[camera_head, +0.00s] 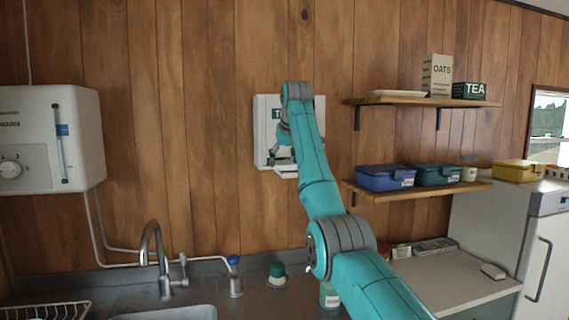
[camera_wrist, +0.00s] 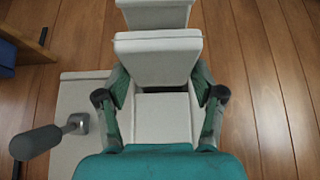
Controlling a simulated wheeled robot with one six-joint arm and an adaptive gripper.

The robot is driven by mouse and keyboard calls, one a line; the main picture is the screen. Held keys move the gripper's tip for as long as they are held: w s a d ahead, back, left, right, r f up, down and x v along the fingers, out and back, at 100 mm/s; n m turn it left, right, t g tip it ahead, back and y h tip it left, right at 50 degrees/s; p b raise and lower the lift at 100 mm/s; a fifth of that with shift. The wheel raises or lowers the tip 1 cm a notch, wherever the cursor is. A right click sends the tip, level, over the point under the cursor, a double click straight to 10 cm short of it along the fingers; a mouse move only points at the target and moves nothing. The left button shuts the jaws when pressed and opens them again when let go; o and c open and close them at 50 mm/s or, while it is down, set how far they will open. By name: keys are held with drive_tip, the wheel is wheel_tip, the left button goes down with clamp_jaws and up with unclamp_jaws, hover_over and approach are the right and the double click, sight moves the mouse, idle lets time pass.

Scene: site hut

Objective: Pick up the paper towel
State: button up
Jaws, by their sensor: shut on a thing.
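A white towel dispenser (camera_head: 265,140) with a partly hidden green label hangs on the wooden wall. My arm reaches up in front of it and covers much of its face. My gripper (camera_head: 284,155) is low at the dispenser's front, mostly hidden in the head view. In the wrist view my gripper (camera_wrist: 158,82) has its two green fingers on either side of a white folded piece, which I take as the paper towel (camera_wrist: 157,62). It is shut on it. Whether the towel is clear of the dispenser, I cannot tell.
A grey-knobbed lever (camera_wrist: 36,142) stands out beside the gripper in the wrist view. A shelf with blue (camera_head: 386,178) and teal (camera_head: 432,174) boxes is to the right. A white water heater (camera_head: 70,115) hangs left; below are a tap (camera_head: 160,255) and sink.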

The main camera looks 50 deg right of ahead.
sight(285, 163)
wheel_tip(285, 163, up, 10)
drive_tip(key=shift+f, duration=0.25)
idle(0.3)
drive_tip(key=shift+o, duration=0.8)
drive_tip(key=c, duration=0.3)
drive_tip(key=shift+s, duration=0.1)
